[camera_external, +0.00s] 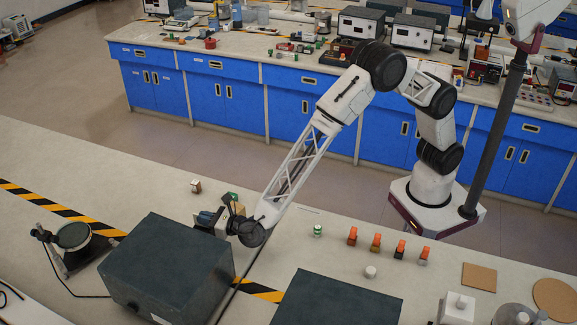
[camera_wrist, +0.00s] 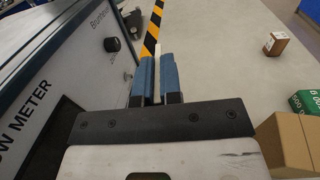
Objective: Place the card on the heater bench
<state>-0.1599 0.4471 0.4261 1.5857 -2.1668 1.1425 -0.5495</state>
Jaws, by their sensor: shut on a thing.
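My gripper (camera_external: 208,218) is low over the near bench, behind a large dark grey box (camera_external: 165,265). In the wrist view my gripper (camera_wrist: 158,80) has its two blue fingers closed on a thin pale strip (camera_wrist: 157,72), which looks like the card seen edge-on. Most of the card is hidden between the fingers, and it cannot be made out in the external view. The grey box is lettered "OW METER" on its front (camera_wrist: 35,110), close to the left of the fingers. No thing is clearly marked as the heater bench, so I cannot tell which it is.
A small brown-and-white box (camera_external: 195,186) stands beyond my gripper. A tan carton (camera_wrist: 288,142) and a green item (camera_wrist: 304,103) are close on the right. Yellow-black tape (camera_wrist: 152,35) runs ahead. Another dark box (camera_external: 335,298) and several orange-topped items (camera_external: 376,242) stand right.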

